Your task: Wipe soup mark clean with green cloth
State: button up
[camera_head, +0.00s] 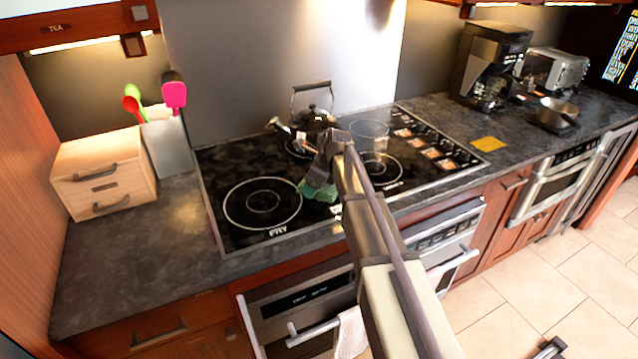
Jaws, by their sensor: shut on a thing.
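A green cloth (318,191) is at the end of my arm, over the middle of the black cooktop (230,170). My gripper (318,178) is shut on the cloth, with the arm reaching in from the lower right. The cloth hangs low over the cooktop; I cannot tell whether it touches the surface. I cannot make out a soup mark; my arm and the cloth hide part of the cooktop.
A kettle (313,120) stands behind my gripper, with a clear glass pot (369,136) to its right. A wooden drawer box (105,172) and a utensil holder (168,147) stand left. A yellow sponge-like piece (488,144) lies right. The front-left counter is clear.

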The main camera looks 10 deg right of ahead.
jog(key=shift+s+a, duration=0.1)
jog(key=shift+a, duration=1.15)
notch_tip(320, 180, up, 8)
jog(key=p, duration=0.8)
jog(key=shift+d+r, duration=0.1)
jog(key=shift+d, duration=0.05)
jog(key=shift+f, duration=0.25)
notch_tip(320, 180, down, 7)
jog(key=b, duration=0.6)
jog(key=shift+d+r+b, duration=0.15)
jog(key=shift+b, duration=0.25)
jog(key=shift+r, duration=0.1)
